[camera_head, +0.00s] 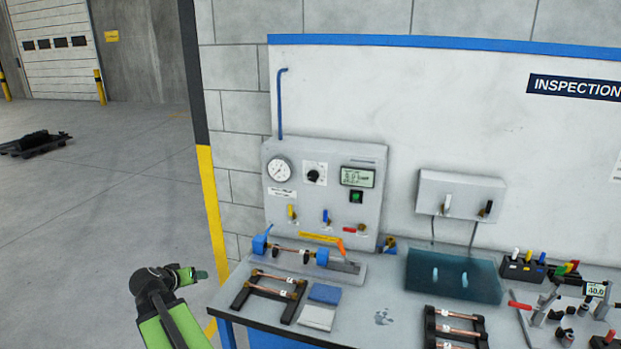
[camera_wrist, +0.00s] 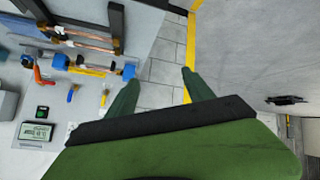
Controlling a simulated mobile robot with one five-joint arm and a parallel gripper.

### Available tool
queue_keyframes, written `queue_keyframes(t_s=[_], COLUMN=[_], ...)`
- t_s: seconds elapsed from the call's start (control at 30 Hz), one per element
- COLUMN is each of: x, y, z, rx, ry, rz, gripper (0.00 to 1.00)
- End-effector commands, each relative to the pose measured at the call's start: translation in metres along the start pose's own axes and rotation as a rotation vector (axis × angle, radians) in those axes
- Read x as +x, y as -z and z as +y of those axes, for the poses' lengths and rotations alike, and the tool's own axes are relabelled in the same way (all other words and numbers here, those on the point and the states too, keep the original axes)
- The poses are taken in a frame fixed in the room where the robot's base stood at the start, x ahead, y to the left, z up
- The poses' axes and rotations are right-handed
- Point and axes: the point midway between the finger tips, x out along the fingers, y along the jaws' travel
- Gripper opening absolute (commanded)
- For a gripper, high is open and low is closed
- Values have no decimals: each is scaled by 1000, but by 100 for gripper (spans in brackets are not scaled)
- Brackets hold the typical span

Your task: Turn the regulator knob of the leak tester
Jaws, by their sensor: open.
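The leak tester (camera_head: 375,160) is a grey panel on the wall behind the bench. It carries a round gauge (camera_head: 278,170), a black regulator knob (camera_head: 314,175) on a white plate, a display (camera_head: 357,177) and a green button (camera_head: 356,196). Yellow, blue and red valve levers sit below. My gripper (camera_head: 192,275) is left of the bench, lower than the knob and well apart from it. In the wrist view its green fingers (camera_wrist: 160,90) are spread with nothing between them. The tester's display (camera_wrist: 37,131) shows there at lower left; the knob is not clearly visible there.
A tube fixture with blue ends (camera_head: 290,252) lies on the bench before the tester. Racks of copper tubes (camera_head: 272,285), blue and white cloths (camera_head: 324,293) and a teal tray (camera_head: 453,277) share the bench.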

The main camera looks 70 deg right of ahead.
Motion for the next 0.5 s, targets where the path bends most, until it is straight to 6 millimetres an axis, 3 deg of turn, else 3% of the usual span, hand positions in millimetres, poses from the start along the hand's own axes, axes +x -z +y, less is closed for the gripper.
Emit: queue_keyframes(t_s=[0.03, 0.1, 0.2, 0.3, 0.33, 0.4, 0.5], x=[25, 48, 63, 68, 69, 70, 71], y=[38, 83, 124, 143, 145, 149, 150], z=[64, 150, 254, 327, 342, 368, 386], rx=[95, 199, 274, 293, 293, 293, 289], ry=[-87, -182, -263, -294, -297, -299, -297], rz=[103, 264, 453, 569, 592, 626, 648], gripper=[61, 61, 61, 61, 61, 61, 61])
